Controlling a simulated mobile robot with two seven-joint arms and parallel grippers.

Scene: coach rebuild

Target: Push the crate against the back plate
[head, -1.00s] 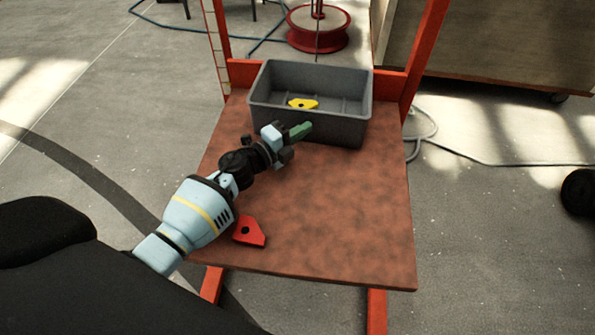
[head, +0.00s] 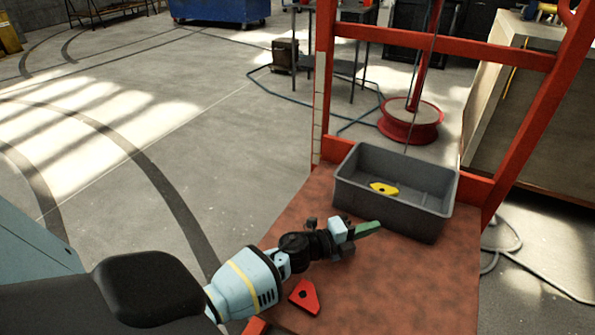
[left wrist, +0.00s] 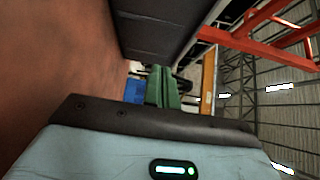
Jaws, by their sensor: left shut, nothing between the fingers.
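The grey crate (head: 412,216) stands upright at the far end of the brown board, with a yellow piece (head: 384,189) inside. The red back plate (head: 477,187) runs behind the crate; the crate is close to it, but its rear wall hides whether they touch. My left gripper (head: 368,228) has its green fingers shut and empty, in front of the crate's near wall; whether they touch it is unclear. In the left wrist view the fingers (left wrist: 162,88) are together beside the dark crate wall (left wrist: 155,30). My right gripper is in no view.
A red piece with a hole (head: 305,296) lies on the brown board (head: 410,290) below my left arm. Red uprights and a crossbar (head: 440,48) rise behind the crate. The board right of the gripper is clear.

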